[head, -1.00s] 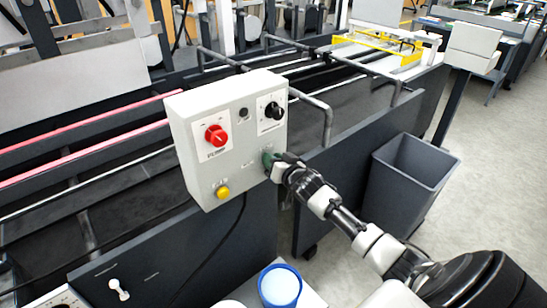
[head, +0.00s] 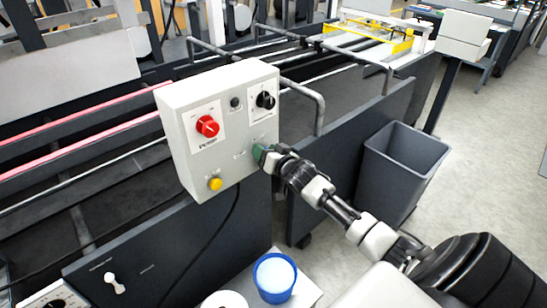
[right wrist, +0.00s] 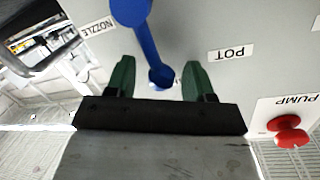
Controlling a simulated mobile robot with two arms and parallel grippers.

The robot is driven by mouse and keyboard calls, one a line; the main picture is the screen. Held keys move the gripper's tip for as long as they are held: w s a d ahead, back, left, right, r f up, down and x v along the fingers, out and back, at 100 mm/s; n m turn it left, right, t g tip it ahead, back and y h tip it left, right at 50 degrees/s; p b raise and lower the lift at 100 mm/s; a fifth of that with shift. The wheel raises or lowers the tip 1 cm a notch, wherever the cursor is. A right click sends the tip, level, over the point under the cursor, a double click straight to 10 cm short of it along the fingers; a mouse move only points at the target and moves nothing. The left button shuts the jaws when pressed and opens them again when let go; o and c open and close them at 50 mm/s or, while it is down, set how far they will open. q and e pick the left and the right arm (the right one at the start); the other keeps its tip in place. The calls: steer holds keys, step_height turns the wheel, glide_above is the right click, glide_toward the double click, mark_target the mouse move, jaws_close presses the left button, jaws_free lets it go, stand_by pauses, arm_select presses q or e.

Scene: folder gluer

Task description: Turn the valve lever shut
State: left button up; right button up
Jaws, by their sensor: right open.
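The blue valve lever (right wrist: 147,42) is on the grey face of a control box (head: 180,125), between the labels NOZZLE and POT in the right wrist view. My right gripper (right wrist: 158,82) is open, with one green finger on each side of the lever's lower end. A gap shows between the lever and each finger; contact is not visible. In the head view my right gripper (head: 263,155) is at the lower right of the box front and hides the lever. My left gripper is not in view.
The box also carries a red PUMP knob (head: 207,126), a black dial (head: 265,100) and a yellow button (head: 215,184). A grey bin (head: 402,160) stands on the floor at right. A blue-rimmed tub (head: 275,278) is below. A white handle (head: 114,282) is on the dark panel.

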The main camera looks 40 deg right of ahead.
steer(key=s+r+b, duration=0.1)
steer(key=s, duration=0.9)
steer(key=shift+s+a, duration=0.2)
steer(key=s+a+f+n+g, duration=0.1)
steer(key=s+f+g, duration=0.3)
steer(key=f, duration=0.8)
steer(key=s+a+f+n+g, duration=0.15)
steer(key=s+f, duration=0.45)
steer(key=f, duration=0.6)
steer(key=s+a+f+g, duration=0.1)
steer(key=s+f+g, duration=0.3)
steer(key=f, duration=0.8)
steer(key=s+a+f+n+g, duration=0.1)
steer(key=s+a+f, duration=0.3)
steer(key=s, duration=0.5)
steer(key=s+a+f+n+g, duration=0.2)
steer(key=s+a+f, duration=0.3)
steer(key=s, duration=0.5)
steer(key=s+a+f+n+g, duration=0.2)
steer(key=s+a+f+g, duration=0.1)
steer(key=s+f, duration=0.4)
steer(key=s+a, duration=0.1)
steer(key=s, duration=0.2)
steer(key=shift+a+y, duration=0.15)
steer(key=shift+y, duration=0.15)
steer(key=shift+s+f, duration=0.1)
